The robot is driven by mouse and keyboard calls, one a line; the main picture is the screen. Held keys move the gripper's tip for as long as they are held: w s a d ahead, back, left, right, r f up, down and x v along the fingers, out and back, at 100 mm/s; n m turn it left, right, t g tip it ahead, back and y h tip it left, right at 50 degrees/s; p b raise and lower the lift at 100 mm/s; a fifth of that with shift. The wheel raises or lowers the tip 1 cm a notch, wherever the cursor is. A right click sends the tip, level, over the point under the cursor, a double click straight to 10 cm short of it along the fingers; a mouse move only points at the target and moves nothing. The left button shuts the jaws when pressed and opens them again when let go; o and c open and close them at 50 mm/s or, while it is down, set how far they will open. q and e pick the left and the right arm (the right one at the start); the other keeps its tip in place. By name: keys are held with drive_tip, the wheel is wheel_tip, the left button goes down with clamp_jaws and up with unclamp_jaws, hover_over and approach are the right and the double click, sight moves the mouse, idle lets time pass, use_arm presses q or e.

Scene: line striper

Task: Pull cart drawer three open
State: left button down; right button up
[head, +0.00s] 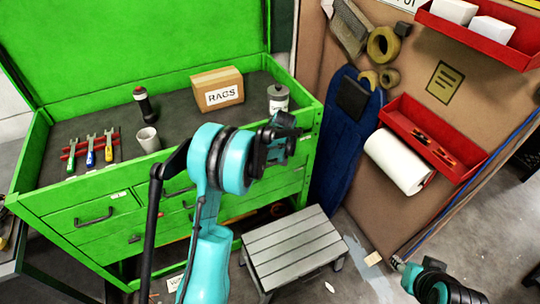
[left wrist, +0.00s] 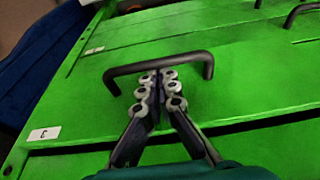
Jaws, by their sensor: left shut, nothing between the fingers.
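The green cart (head: 32,200) stands at left in the head view. In the left wrist view, a green drawer front (left wrist: 250,90) bears a white label "3" (left wrist: 44,134) and a black bar handle (left wrist: 190,57). My left gripper (left wrist: 158,76) is shut and empty, with its fingertips at the middle of this handle. I cannot tell whether they touch the bar. A dark gap runs along one edge of the drawer front. In the head view, my left gripper (head: 284,136) is at the cart's right front, and my arm hides that drawer. My right gripper (head: 402,264) is at the lower right; its fingers are unclear.
A grey step stool (head: 292,246) stands before the cart's right front.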

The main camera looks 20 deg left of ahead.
use_arm(q)
drive_tip(key=s+d+b, duration=0.1)
drive_tip(key=s+d, duration=1.8)
drive_tip(key=d, duration=0.4)
drive_tip(key=shift+s, duration=0.4)
use_arm(e)
drive_tip(key=shift+f, duration=0.55)
use_arm(q)
drive_tip(key=shift+d+r, duration=0.1)
drive_tip(key=shift+r, duration=0.05)
use_arm(e)
drive_tip(key=shift+r, duration=0.1)
